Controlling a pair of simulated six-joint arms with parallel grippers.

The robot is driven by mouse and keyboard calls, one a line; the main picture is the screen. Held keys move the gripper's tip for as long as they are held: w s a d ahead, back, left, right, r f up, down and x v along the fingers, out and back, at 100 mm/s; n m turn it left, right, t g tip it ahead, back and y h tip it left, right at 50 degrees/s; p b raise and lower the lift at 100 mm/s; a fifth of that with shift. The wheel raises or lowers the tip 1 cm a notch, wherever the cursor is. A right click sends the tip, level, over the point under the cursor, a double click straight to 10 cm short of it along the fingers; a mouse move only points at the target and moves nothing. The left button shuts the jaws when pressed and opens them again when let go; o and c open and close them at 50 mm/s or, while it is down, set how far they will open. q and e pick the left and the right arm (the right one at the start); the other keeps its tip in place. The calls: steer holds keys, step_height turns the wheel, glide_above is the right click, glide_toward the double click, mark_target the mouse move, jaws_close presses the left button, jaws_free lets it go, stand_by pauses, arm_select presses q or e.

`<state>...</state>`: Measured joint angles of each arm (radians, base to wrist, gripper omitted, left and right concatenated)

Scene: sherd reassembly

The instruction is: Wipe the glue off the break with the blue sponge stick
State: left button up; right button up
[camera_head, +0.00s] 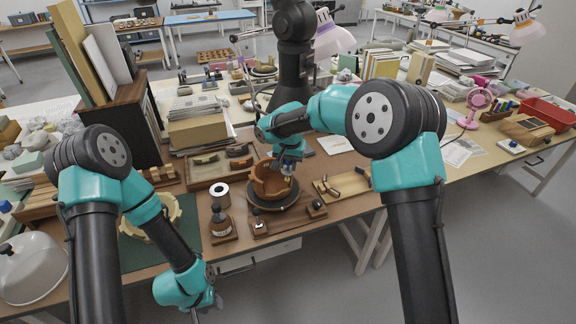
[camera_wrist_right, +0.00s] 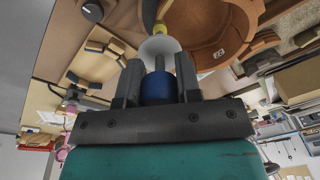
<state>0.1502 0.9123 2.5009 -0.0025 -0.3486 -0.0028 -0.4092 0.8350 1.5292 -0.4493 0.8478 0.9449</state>
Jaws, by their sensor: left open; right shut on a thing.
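The brown broken vessel (camera_head: 266,183) stands on a dark round turntable (camera_head: 294,205) at the middle of the table. My right gripper (camera_head: 289,163) is over the vessel's right side. In the right wrist view my gripper (camera_wrist_right: 158,82) is shut on a blue-bodied stick (camera_wrist_right: 158,90), with a pale cone and yellow collar beyond it. Its dark far end lies near the vessel wall (camera_wrist_right: 215,35); I cannot tell whether it touches. My left gripper (camera_head: 196,314) is at the bottom of the head view, away from the vessel, its fingers barely visible. Glue on the break cannot be made out.
A tray (camera_head: 222,179) with curved sherds stands behind left of the vessel. A white roll (camera_head: 220,194) and a small bottle on a wooden stand (camera_head: 221,226) are to its left. A wooden rack (camera_head: 288,219) lies in front, a wooden board (camera_head: 342,187) to the right.

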steer(key=shift+s+d+r, duration=0.1)
steer(key=shift+s+r, duration=0.1)
steer(key=shift+r, duration=0.6)
steer(key=shift+s+r, duration=0.15)
steer(key=shift+r, duration=0.65)
steer(key=s+a, duration=0.2)
steer(key=a, duration=0.4)
steer(key=shift+f, duration=0.2)
steer(key=shift+f, duration=0.2)
